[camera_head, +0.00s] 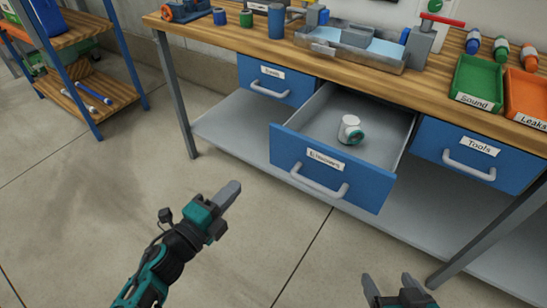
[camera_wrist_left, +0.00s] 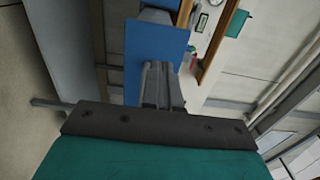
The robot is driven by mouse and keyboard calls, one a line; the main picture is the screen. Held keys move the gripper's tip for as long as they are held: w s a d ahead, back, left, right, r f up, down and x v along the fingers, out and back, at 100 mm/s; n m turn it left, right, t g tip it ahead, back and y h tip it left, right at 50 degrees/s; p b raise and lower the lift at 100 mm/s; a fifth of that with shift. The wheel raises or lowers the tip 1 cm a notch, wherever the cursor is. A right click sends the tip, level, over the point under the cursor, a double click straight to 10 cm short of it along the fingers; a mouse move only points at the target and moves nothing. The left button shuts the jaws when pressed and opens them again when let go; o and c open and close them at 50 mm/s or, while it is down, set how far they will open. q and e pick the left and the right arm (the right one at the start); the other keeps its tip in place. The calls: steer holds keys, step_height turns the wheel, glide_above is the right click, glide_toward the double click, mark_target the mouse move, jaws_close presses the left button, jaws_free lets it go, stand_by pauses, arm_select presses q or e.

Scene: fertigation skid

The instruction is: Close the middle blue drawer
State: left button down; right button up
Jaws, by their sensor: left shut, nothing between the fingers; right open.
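The middle blue drawer (camera_head: 325,172) is pulled out from under the wooden workbench, with a grey bar handle (camera_head: 319,181) and a white label on its front. A white and teal cylindrical part (camera_head: 350,130) lies inside it. My left gripper (camera_head: 230,193) is shut and empty, in front of the drawer and to the left of its front, apart from it. In the left wrist view the shut fingers (camera_wrist_left: 158,85) point toward a blue panel (camera_wrist_left: 155,52), likely a drawer front. My right gripper (camera_head: 395,290) is open and empty at the bottom edge, below the drawer front.
Blue drawers flank it on the left (camera_head: 275,86) and right (camera_head: 470,160), both shut. The benchtop (camera_head: 300,55) carries a metal tray, a green bin (camera_head: 478,85) and an orange bin (camera_head: 527,97). A shelf rack (camera_head: 88,85) stands at left. The floor in front is clear.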

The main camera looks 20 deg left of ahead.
mark_target(274, 146)
arm_select(q)
steer(key=x, duration=1.4)
steer(key=shift+b, duration=0.4)
arm_select(e)
steer(key=shift+s+a+f, duration=0.1)
steer(key=shift+s+f, duration=0.05)
steer(key=shift+f, duration=0.3)
